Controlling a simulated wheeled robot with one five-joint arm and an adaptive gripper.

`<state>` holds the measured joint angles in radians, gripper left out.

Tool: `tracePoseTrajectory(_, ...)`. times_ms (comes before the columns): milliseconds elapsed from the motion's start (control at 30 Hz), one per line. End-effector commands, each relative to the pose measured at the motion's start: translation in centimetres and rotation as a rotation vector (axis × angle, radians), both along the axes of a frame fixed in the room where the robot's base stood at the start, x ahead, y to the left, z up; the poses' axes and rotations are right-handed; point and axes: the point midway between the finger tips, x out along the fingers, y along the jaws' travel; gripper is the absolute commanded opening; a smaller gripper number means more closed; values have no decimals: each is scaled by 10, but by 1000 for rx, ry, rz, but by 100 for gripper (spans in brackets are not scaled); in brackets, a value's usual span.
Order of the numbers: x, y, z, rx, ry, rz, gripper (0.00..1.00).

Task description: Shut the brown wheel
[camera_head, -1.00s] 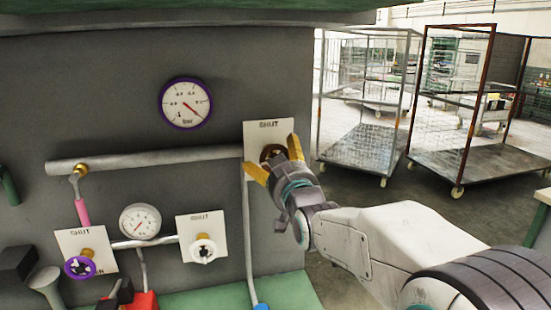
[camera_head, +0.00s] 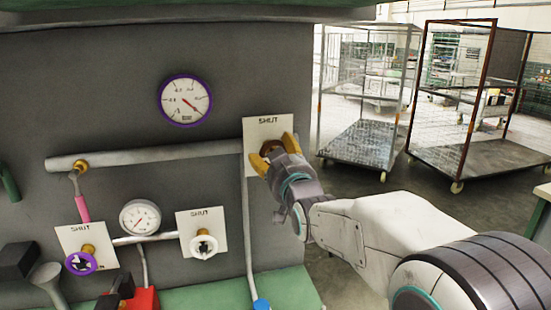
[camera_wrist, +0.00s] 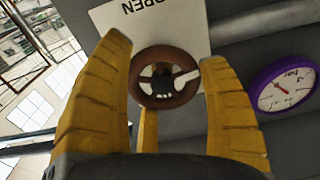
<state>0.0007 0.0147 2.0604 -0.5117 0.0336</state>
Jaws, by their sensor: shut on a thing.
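The brown wheel (camera_wrist: 165,98) is mounted in front of a white plate (camera_wrist: 115,18) that reads "OPEN", upside down, in the wrist view. In the head view the same plate (camera_head: 284,130) reads "SHUT" along its top, and the wheel (camera_head: 270,147) is mostly hidden by my fingers. My gripper (camera_head: 267,152) reaches the wheel from the lower right. Its yellow fingers (camera_wrist: 166,100) stand on either side of the rim and are shut on it, with a third finger below. One pale spoke of the wheel points right in the wrist view.
A purple-rimmed gauge (camera_head: 185,101) is on the grey panel at the upper left. A purple wheel (camera_head: 81,263) and a white wheel (camera_head: 204,247) sit lower left on their own plates, near a white gauge (camera_head: 140,217). Wire cage trolleys (camera_head: 365,145) stand at the right.

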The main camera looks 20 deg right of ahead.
Motion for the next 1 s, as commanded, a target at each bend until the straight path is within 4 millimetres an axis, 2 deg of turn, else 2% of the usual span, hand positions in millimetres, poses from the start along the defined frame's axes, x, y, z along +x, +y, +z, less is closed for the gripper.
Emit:
tracePoseTrajectory(33,0,1,-5,0,12,1,46)
tracePoseTrajectory(133,0,1,-6,0,14,1,38)
tracePoseTrajectory(467,0,2,-12,51,18,3,38)
tracePoseTrajectory(1000,1,4,-19,418,14,8,38)
